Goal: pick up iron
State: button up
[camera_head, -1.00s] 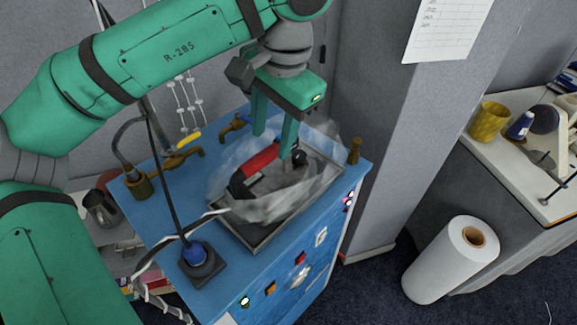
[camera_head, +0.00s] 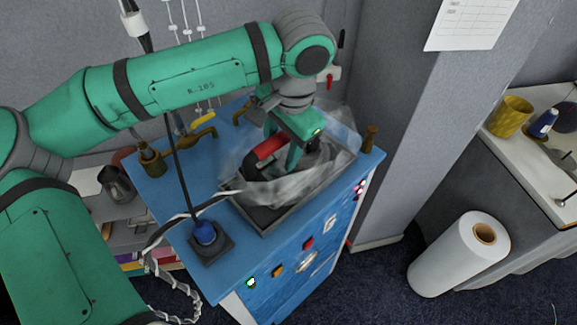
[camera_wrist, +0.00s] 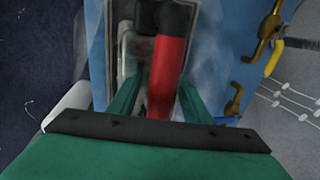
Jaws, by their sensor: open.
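The iron (camera_head: 268,149) has a red handle with black ends and a grey body. It rests in a shallow grey tray (camera_head: 268,221) on the blue cabinet, with steam around it. In the wrist view the red handle of the iron (camera_wrist: 168,72) runs lengthwise between the two green fingers. My gripper (camera_head: 281,158) is open and low over the iron, one finger on each side of the handle. It also shows in the wrist view (camera_wrist: 157,95). The fingertips are partly hidden by steam and the iron, so I cannot tell whether they touch it.
A grey pillar (camera_head: 395,120) is close on the right.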

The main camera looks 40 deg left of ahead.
jog(key=shift+s, duration=0.1)
grip_shut()
jog(key=shift+r, duration=0.15)
